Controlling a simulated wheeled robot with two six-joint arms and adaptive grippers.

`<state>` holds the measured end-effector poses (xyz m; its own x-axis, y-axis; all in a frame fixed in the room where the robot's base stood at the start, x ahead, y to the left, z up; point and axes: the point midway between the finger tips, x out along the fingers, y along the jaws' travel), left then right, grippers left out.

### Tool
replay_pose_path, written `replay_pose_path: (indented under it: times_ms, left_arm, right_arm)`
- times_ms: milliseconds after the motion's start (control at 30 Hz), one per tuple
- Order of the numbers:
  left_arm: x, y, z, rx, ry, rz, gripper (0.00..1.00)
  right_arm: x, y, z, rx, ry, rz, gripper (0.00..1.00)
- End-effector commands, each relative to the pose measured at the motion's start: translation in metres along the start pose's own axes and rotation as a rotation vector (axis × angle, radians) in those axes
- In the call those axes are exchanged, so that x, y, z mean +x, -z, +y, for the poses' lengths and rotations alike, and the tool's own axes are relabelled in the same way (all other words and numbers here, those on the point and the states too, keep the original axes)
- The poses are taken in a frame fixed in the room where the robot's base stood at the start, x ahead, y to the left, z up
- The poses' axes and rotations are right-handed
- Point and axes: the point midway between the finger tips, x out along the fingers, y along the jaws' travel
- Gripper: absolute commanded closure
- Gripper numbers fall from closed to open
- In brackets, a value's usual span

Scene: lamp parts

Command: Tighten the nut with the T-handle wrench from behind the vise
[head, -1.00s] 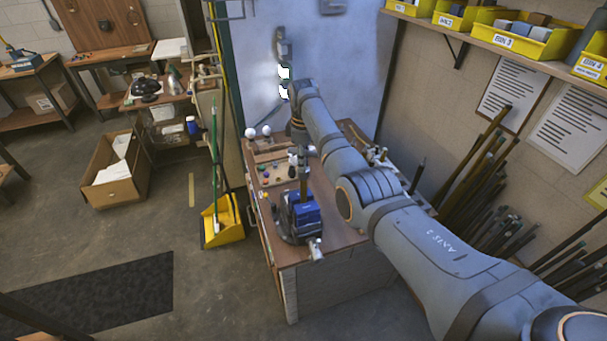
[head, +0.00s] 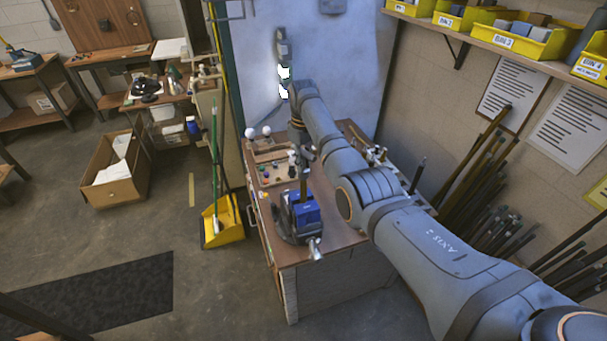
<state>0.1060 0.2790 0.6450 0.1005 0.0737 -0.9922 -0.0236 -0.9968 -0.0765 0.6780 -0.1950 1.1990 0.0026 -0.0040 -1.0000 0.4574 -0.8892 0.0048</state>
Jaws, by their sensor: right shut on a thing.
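The blue vise (head: 301,214) is mounted near the front left edge of the wooden bench. A brass-coloured upright rod (head: 304,182) shows just above it. My right gripper (head: 307,158) is above the vise, pointing down at the end of my grey arm. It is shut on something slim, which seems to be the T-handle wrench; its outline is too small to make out. The nut cannot be made out. My left gripper is out of view.
My arm covers much of the bench's right side. A yellow dustpan (head: 222,222) stands on the floor to the left.

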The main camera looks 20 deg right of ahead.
Motion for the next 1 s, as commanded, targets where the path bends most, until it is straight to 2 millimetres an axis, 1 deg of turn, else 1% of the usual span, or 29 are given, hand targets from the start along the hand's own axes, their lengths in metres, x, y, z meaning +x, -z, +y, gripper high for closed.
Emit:
replay_pose_path:
  times_ms: [33, 100, 367, 467, 633, 867, 1000]
  left_arm:
    - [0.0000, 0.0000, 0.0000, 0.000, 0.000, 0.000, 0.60]
    - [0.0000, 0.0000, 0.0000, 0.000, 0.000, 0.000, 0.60]
    - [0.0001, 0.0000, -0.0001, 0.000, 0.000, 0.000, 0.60]
    - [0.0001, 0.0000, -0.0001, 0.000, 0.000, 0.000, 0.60]
    - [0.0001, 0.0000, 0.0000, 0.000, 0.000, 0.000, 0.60]
    - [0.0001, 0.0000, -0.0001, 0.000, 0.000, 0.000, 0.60]
    - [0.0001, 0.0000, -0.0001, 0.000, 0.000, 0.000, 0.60]
  right_arm:
    - [0.0005, 0.0000, -0.0003, 0.055, 0.000, -0.001, 1.00]
    - [0.0006, 0.0000, -0.0004, 0.106, 0.000, -0.001, 1.00]
    - [0.0010, -0.0002, -0.0004, 0.123, 0.001, -0.001, 1.00]
    - [0.0012, -0.0002, -0.0005, 0.199, 0.001, -0.002, 1.00]
    - [0.0014, -0.0003, -0.0005, 0.111, 0.001, -0.002, 1.00]
    - [0.0009, -0.0004, -0.0005, 0.113, 0.001, -0.002, 1.00]
    - [-0.0037, 0.0000, -0.0003, 0.113, 0.000, -0.001, 1.00]
